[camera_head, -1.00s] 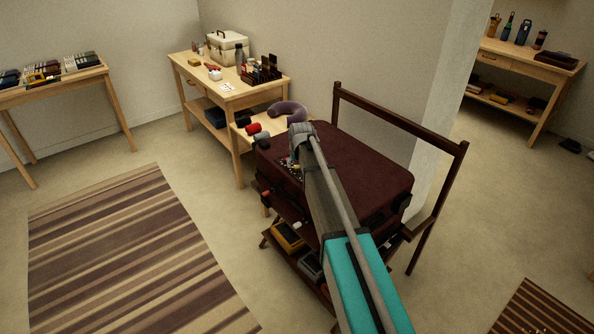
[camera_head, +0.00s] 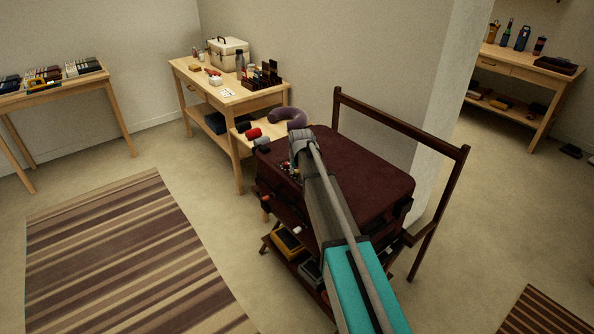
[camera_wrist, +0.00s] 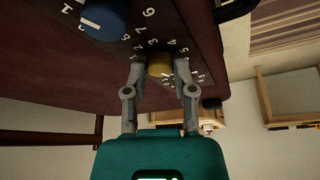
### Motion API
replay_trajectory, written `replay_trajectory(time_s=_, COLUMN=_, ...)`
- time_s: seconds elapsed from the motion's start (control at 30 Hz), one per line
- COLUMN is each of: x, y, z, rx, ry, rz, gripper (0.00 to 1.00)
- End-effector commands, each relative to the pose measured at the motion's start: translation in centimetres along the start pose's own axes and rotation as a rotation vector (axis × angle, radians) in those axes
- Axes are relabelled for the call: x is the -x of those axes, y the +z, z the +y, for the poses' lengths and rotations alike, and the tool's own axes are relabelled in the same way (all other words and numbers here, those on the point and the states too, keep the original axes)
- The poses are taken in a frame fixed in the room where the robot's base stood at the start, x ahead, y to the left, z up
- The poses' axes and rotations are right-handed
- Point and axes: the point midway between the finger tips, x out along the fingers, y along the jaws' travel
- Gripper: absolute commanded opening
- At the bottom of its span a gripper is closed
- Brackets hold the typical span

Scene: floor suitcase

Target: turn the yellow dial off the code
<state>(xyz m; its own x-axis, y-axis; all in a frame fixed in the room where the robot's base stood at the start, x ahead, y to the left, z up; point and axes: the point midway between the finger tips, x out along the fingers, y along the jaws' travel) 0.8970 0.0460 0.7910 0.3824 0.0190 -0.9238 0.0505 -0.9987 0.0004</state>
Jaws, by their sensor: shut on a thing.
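The maroon suitcase (camera_head: 350,165) lies on a dark wooden rack in the head view. In the wrist view its side (camera_wrist: 40,60) fills the upper left and carries dials ringed by white numbers. The yellow dial (camera_wrist: 160,64) sits between the two fingertips of my gripper (camera_wrist: 159,72), which is shut on it. Its pointer mark cannot be made out. A larger blue dial (camera_wrist: 104,18) with a white line is to the left of it. In the head view my arm reaches over the suitcase and hides the dials.
The dark rack (camera_head: 433,225) has a high rail behind the suitcase and lower shelves holding a yellow-edged box (camera_head: 287,243). A wooden table (camera_head: 240,100) with a cream case (camera_head: 228,54) stands behind. A striped rug (camera_head: 120,250) covers open floor at left.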

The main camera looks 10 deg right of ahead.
Motion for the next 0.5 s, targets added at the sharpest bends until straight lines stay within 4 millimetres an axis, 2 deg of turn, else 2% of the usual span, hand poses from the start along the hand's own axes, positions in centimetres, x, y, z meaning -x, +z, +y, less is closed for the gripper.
replay_trajectory(time_s=0.07, x=-0.01, y=0.0, z=0.01, rx=-0.001, ry=-0.001, rz=0.0, gripper=0.0)
replay_trajectory(time_s=0.5, x=-0.01, y=0.0, z=-0.04, rx=-0.038, ry=0.014, rz=0.0, gripper=0.0)
